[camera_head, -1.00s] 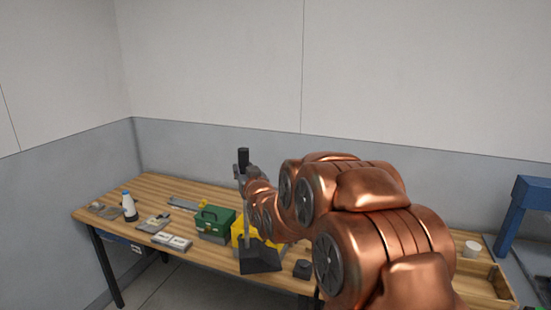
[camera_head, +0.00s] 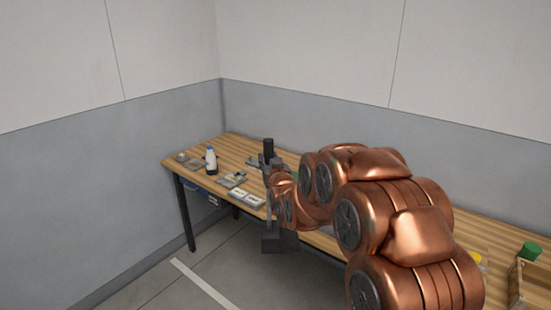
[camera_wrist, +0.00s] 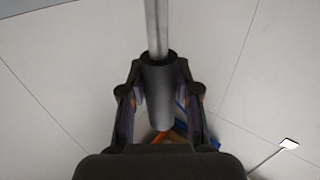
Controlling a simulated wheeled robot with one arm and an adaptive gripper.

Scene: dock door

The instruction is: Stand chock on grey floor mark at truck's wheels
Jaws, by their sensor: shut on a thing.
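The chock (camera_head: 280,242) is a dark wedge on a tall upright rod with a black grip at the top. It hangs below my gripper (camera_head: 270,168) in the head view, in front of the workbench's near edge. My gripper is shut around the rod's dark grip. In the wrist view the grip (camera_wrist: 158,90) sits between the two fingers, with the pale metal rod (camera_wrist: 157,25) running up out of the picture. The grey floor mark and the truck's wheels are not in view.
A wooden workbench (camera_head: 222,150) runs along the wall, with a white bottle (camera_head: 211,160), white cards (camera_head: 246,198) and a green object (camera_head: 530,252) on it. A white line (camera_head: 205,284) crosses the open grey floor at the lower left.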

